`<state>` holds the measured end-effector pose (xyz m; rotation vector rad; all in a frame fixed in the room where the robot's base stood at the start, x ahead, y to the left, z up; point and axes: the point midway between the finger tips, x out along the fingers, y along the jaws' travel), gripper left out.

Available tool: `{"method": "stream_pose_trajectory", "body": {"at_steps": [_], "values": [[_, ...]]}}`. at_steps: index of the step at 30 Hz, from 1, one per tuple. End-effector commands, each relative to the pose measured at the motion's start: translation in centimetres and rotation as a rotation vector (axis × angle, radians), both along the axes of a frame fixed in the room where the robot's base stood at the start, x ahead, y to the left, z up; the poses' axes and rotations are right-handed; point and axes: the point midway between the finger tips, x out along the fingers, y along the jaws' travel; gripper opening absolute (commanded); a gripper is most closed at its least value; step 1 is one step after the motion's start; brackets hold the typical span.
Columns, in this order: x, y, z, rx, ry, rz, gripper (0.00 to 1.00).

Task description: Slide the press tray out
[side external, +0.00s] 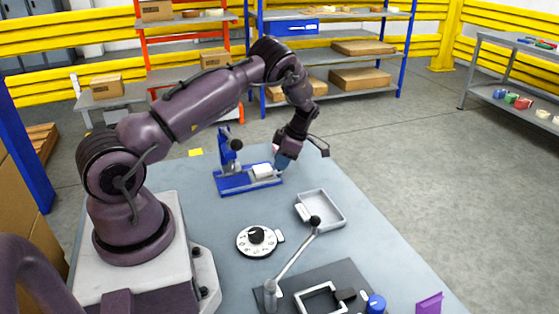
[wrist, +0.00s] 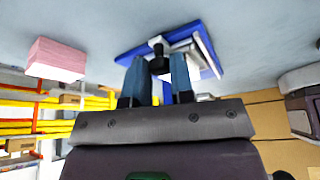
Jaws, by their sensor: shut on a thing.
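The blue press (side external: 233,181) stands on the far part of the table, with an upright lever arm at its left. A white block-like part, seemingly the press tray (side external: 262,171), sits at the right end of its base. My gripper (side external: 281,163) is low at that right end. In the wrist view, the fingers (wrist: 158,72) are shut on a dark knob (wrist: 158,50) in front of the blue base (wrist: 135,53) and the pale tray part (wrist: 184,39). The fingers hide part of the knob and its joint to the tray.
A shallow grey tray (side external: 340,222) lies right of the press. A white dial (side external: 257,251), a lever (side external: 297,257) and a blue knob (side external: 376,304) are nearer. A pink stack (wrist: 57,58) shows in the wrist view. Bare table lies between the press and the dial.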

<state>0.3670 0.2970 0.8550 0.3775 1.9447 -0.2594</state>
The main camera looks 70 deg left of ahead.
Motion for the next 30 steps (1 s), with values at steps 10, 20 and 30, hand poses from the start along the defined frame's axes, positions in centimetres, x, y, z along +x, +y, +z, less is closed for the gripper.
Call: {"method": "stream_pose_trajectory", "body": {"at_steps": [10,20,30], "values": [[0.4,0.0,0.1,0.005,-0.014,-0.006,0.33],[2.1,-0.6,4.2,0.008,-0.019,-0.009,0.33],[4.4,-1.7,10.5,0.007,-0.018,-0.009,0.33]]}}
